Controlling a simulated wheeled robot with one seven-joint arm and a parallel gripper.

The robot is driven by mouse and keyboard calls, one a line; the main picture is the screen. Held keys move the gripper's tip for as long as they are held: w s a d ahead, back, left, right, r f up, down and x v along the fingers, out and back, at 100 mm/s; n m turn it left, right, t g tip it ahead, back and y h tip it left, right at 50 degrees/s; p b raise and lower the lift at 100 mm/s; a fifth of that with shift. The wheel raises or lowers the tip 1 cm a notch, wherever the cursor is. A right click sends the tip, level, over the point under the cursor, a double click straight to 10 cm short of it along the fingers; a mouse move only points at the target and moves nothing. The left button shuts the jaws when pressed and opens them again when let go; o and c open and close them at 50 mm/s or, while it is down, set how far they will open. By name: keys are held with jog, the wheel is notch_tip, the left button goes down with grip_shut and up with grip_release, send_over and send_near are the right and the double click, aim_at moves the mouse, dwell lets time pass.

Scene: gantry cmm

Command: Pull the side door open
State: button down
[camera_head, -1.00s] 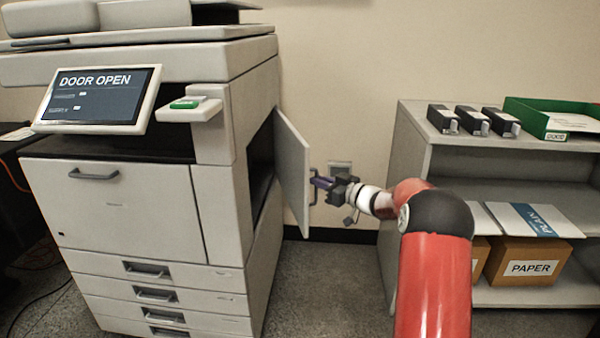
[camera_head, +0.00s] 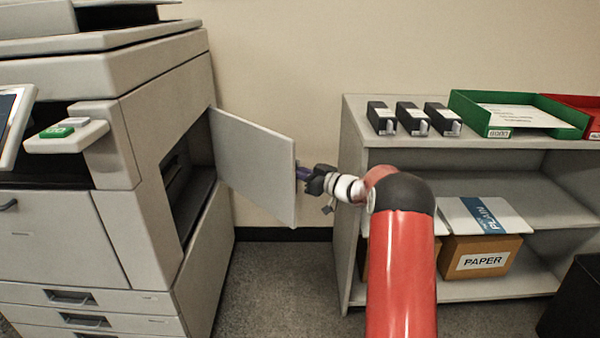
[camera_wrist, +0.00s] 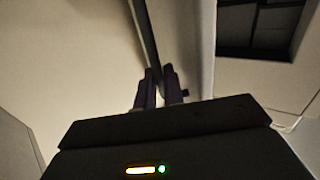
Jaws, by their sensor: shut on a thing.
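The side door (camera_head: 252,165) of the copier (camera_head: 150,150) stands swung out from the machine's right side, with the dark opening (camera_head: 188,185) showing behind it. My gripper (camera_head: 301,173) is at the door's outer edge, its purple fingers shut on the door's handle. The handle itself is mostly hidden by the fingers in the head view. In the wrist view, my gripper's dark fingers (camera_wrist: 160,90) close around a grey bar, the handle (camera_wrist: 145,40), beside the pale door panel (camera_wrist: 188,45).
A grey shelf (camera_head: 352,215) stands to the right, holding several dark boxes, a green tray (camera_head: 520,113) and a paper carton (camera_head: 482,262). Floor (camera_head: 275,285) is clear between copier and shelf. A dark box (camera_head: 575,300) stands at the lower right.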

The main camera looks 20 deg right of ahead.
jog(key=shift+w+a+r, duration=0.1)
jog(key=shift+a+r, duration=0.1)
jog(key=shift+a, duration=0.25)
jog(key=c, duration=1.5)
grip_release()
jog(key=shift+f, duration=0.1)
jog(key=v, duration=0.7)
jog(key=shift+s+d+b, duration=0.3)
jog(key=shift+b, duration=0.05)
jog(key=shift+c, duration=0.3)
